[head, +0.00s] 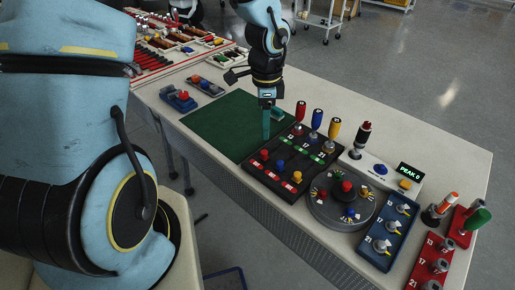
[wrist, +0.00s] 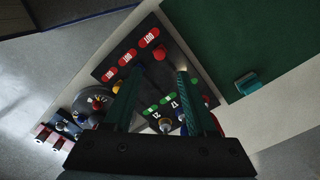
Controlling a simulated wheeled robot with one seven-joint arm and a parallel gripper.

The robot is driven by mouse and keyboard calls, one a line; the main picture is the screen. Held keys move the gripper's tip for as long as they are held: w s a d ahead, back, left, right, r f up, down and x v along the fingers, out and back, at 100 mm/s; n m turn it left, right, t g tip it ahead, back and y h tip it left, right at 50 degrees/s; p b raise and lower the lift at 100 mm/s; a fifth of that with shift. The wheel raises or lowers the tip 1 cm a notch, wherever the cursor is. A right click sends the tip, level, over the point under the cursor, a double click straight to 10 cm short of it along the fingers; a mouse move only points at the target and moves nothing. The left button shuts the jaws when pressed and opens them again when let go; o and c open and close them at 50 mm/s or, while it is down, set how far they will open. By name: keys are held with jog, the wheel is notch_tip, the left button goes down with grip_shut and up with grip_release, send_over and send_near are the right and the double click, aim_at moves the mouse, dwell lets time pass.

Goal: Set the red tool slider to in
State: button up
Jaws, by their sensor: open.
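A black slider panel (head: 270,176) lies on the table, with red OUT labels along its near edge and green labels across its middle. In the wrist view the red knob (wrist: 158,53) sits beside an OUT label, just beyond and between my fingertips. My gripper (head: 266,137) points down at the panel's left edge, open and empty. In the wrist view its fingers (wrist: 155,80) are spread and hide part of the panel.
Upright red, blue and yellow handles (head: 316,119) stand along the panel's far side. A round dial station (head: 325,213) and a blue knob panel (head: 383,246) are to the right. A green mat (head: 225,120) with a teal block (head: 278,114) lies left and behind, mostly clear.

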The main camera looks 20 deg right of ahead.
aim_at(264, 151)
notch_tip(264, 151, down, 9)
jog(key=shift+f, duration=0.15)
dwell(0.4)
grip_shut()
dwell(1.2)
